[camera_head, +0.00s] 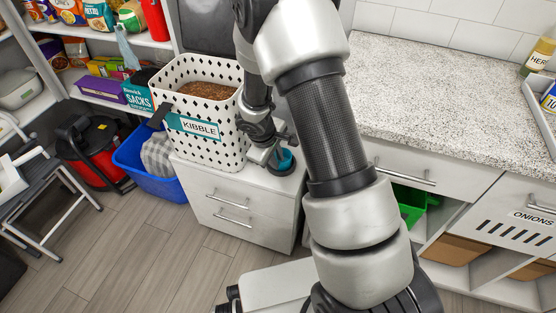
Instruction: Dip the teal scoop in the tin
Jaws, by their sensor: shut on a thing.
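My gripper (268,151) is low over the right part of the white cabinet top, just right of the kibble bin. It is shut on the teal scoop (286,160), of which only a small part shows beside the fingers. A dark round shape lies around or under the scoop; I cannot tell what it is. The white bin (222,147) has black dots and a KIBBLE label, and brown kibble (206,91) shows inside it. No container is clearly recognisable as a tin. My arm hides much of the area behind and right of the gripper.
The white drawer cabinet (235,205) carries the bin. A speckled counter (440,90) is at right. A blue tub (140,160) and a red-black vacuum (88,150) stand on the floor at left, near a folding step stool (40,185). Floor in front is open.

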